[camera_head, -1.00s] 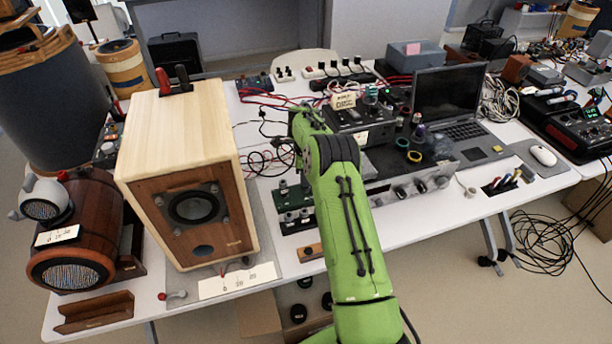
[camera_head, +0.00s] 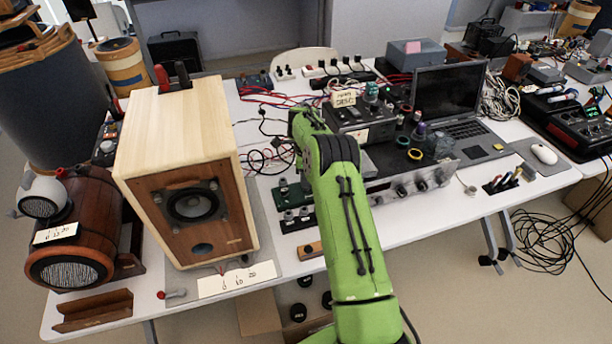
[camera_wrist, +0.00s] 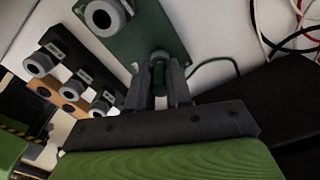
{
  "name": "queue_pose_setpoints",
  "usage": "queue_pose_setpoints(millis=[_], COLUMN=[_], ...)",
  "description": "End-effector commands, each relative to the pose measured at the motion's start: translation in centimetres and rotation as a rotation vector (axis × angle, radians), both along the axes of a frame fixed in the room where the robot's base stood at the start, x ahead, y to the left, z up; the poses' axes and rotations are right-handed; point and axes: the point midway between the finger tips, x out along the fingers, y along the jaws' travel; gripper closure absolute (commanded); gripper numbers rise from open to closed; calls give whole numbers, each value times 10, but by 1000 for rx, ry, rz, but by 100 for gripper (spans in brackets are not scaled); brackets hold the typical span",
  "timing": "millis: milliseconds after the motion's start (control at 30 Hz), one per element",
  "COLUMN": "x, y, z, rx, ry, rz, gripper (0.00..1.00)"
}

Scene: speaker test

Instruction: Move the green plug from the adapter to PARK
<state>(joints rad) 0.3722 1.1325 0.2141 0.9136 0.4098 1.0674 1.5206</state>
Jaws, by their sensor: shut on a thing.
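In the wrist view my gripper (camera_wrist: 160,88) is shut on the green plug (camera_wrist: 158,73), which shows as a small green body between the two dark fingers. A grey round piece sits at its far end, over a green board (camera_wrist: 150,35) that looks like the adapter. Whether the plug is still seated there cannot be told. A thin green cable (camera_wrist: 222,61) runs right from beside the fingers. In the head view the green board (camera_head: 281,197) shows left of my arm, which hides my gripper and the plug. No PARK label is readable.
The wooden speaker (camera_head: 195,215) stands left in the head view. An amplifier (camera_head: 420,180) is right of my arm. Red and black cables (camera_wrist: 285,25) lie behind.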

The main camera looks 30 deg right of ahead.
Motion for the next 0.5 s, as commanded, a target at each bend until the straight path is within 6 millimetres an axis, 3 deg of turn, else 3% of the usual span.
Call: queue_pose_setpoints(millis=[433,467,500], x=[0,0,0], y=[0,0,0], z=[-10,-9,-9], rx=[0,0,1], ry=[2,2,2], rz=[0,0,0], gripper=[100,76,70])
